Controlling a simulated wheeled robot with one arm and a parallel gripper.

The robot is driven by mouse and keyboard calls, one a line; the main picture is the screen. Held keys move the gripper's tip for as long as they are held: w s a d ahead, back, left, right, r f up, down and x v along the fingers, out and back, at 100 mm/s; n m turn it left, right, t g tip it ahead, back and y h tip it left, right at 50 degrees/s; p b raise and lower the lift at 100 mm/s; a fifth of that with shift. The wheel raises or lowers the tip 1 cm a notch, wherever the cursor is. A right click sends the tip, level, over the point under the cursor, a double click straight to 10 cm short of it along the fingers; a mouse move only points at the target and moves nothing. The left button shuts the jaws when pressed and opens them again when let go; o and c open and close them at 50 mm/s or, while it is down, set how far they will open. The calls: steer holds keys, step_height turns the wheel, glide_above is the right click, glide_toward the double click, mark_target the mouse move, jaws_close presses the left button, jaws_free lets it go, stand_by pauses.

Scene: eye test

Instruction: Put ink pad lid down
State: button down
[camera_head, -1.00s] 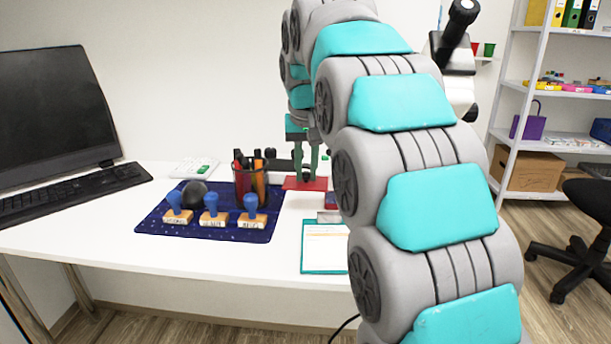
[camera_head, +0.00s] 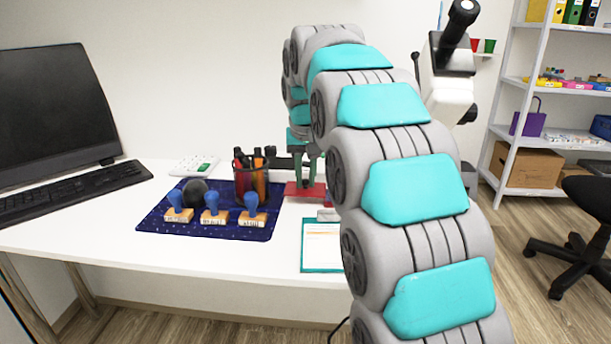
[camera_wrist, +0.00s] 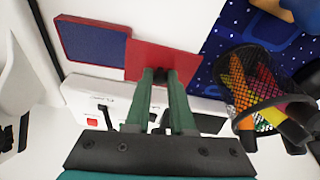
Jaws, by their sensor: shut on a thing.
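My gripper (camera_head: 305,181) is shut on the red ink pad lid (camera_head: 304,192), low over the back of the white desk, right of the pen cup. In the wrist view the lid (camera_wrist: 150,59) is a flat red plate at the fingertips (camera_wrist: 163,78). I cannot tell whether it touches the desk. The ink pad (camera_wrist: 92,42), blue with a red rim, lies just left of the lid in the wrist view. My arm hides most or all of it in the head view.
A black mesh pen cup (camera_head: 251,184) and several blue-handled stamps (camera_head: 214,209) stand on a dark blue mat (camera_head: 160,229). A clipboard (camera_head: 318,267) lies at the front. A white device (camera_wrist: 90,97) sits close to the fingers. Bare desk (camera_head: 200,256) lies in front of the mat.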

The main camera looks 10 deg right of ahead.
mark_target(306, 194)
steer(key=shift+f, duration=0.4)
steer(key=c, duration=0.8)
jaws_free()
steer(key=shift+o, duration=0.2)
steer(key=shift+r, duration=0.1)
steer(key=shift+r, duration=0.35)
steer(key=p+v, duration=0.2)
steer(key=v, duration=1)
